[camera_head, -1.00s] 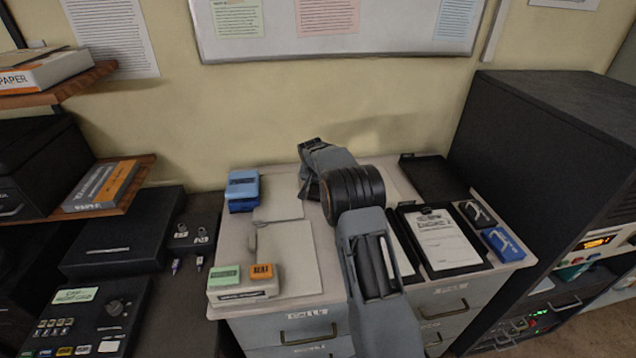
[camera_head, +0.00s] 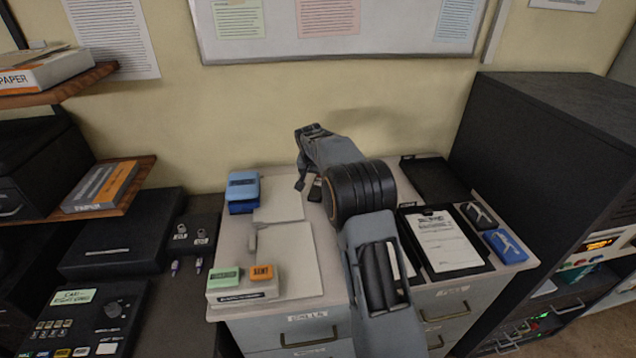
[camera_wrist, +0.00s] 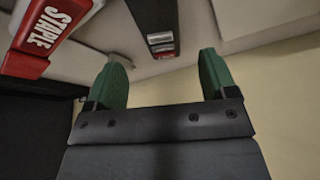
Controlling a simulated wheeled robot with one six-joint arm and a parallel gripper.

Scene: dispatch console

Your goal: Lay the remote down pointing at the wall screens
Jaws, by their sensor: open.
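My gripper (camera_wrist: 164,62) is open, its two green fingers apart with nothing between them. Just beyond the fingertips in the wrist view lies a slim dark object with pale keys and a red end, which looks like the remote (camera_wrist: 158,28). It lies roughly in line with the gap and looks clear of both fingers. No wall screens are in view; the wall carries a whiteboard (camera_head: 340,50) with papers.
On the cabinet top (camera_head: 330,283) are a blue box (camera_head: 242,190), a block with green and orange keys (camera_head: 240,293) and a clipboard (camera_head: 445,242). A tall black cabinet (camera_head: 545,150) stands at right.

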